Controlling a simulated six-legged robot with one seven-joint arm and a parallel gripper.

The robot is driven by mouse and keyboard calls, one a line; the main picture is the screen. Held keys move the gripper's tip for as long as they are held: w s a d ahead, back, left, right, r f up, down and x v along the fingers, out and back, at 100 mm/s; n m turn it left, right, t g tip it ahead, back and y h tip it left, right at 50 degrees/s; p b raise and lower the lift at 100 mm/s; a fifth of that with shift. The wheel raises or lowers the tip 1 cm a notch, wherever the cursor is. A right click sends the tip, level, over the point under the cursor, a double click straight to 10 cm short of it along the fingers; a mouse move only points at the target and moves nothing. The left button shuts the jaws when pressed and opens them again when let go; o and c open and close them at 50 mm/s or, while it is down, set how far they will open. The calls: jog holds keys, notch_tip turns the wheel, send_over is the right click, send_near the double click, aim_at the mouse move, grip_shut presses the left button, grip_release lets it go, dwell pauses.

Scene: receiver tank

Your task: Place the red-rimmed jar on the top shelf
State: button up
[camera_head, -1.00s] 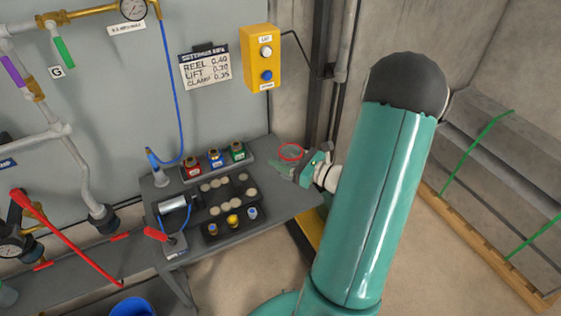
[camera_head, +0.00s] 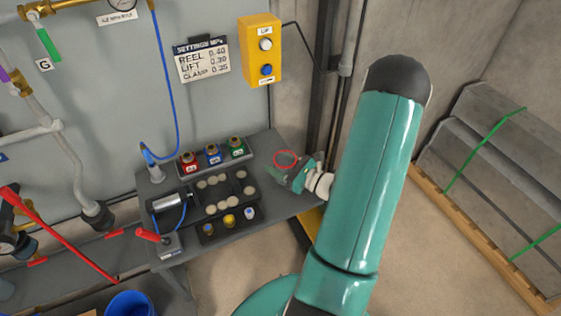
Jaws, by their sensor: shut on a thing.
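The red-rimmed jar (camera_head: 284,159) shows as a red ring over a clear, hard-to-see body, just right of the raised rack on the grey bench. My gripper (camera_head: 294,176) is shut on the jar and holds it over the right end of the bench. The fingers are small here, and how they grip the jar is not clear. Whether the jar touches the bench cannot be told. I cannot make out a top shelf in this view.
A yellow button box (camera_head: 261,50) hangs on the wall. A strapped grey stack (camera_head: 490,150) stands at the right. A blue bucket (camera_head: 131,303) is below.

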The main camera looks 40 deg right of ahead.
jog(key=shift+s+d+f, duration=0.1)
jog(key=shift+s+f, duration=0.05)
jog(key=shift+f, duration=0.25)
jog(key=o, duration=1.1)
jog(key=shift+f, duration=0.1)
jog(key=shift+c, duration=0.2)
